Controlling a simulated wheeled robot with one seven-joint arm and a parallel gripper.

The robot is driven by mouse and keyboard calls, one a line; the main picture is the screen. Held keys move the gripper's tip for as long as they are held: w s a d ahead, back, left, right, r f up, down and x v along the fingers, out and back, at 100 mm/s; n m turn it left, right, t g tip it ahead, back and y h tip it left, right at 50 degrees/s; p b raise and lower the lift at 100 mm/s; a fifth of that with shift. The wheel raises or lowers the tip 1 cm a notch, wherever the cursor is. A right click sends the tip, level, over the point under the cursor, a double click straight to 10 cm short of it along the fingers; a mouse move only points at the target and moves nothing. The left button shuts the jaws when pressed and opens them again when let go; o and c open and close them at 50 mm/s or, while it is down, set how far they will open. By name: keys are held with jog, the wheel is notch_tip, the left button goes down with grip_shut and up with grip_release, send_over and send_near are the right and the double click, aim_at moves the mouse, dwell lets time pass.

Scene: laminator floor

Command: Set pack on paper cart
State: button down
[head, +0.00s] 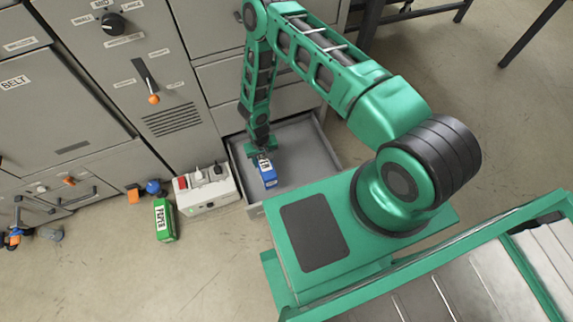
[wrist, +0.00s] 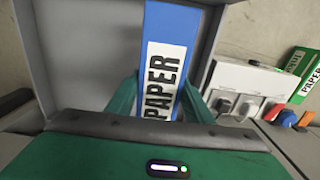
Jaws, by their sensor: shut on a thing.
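A blue pack labelled PAPER (head: 268,174) is between the fingers of my gripper (head: 263,157), over the open drawer (head: 313,149). In the wrist view the blue pack (wrist: 175,40) runs away from my gripper (wrist: 160,103), which is shut on its sides with the label facing the camera. The drawer's grey floor and walls show around the pack. I cannot tell whether the pack touches the drawer floor. A green pack, also labelled PAPER (head: 164,222), lies on the floor to the left. I cannot make out a paper cart for certain.
A pale box with switches (head: 208,192) stands left of the drawer, with small orange (head: 134,193) and blue (head: 154,187) items near it. Grey cabinets (head: 150,70) line the back. Several small things lie at the far left. Open floor lies in the lower left.

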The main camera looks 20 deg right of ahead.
jog(key=shift+s+d+f, duration=0.4)
jog(key=shift+d+f, duration=1.45)
jog(key=shift+d, duration=0.15)
jog(key=shift+s+d+f, duration=0.45)
jog(key=shift+d+f, duration=1.4)
jog(key=shift+d, duration=0.1)
jog(key=shift+s+d+f, duration=0.4)
jog(key=shift+d+f, duration=1.45)
jog(key=shift+d, duration=0.15)
jog(key=c, duration=0.9)
grip_release()
jog(key=shift+f, duration=0.1)
notch_tip(320, 180, up, 12)
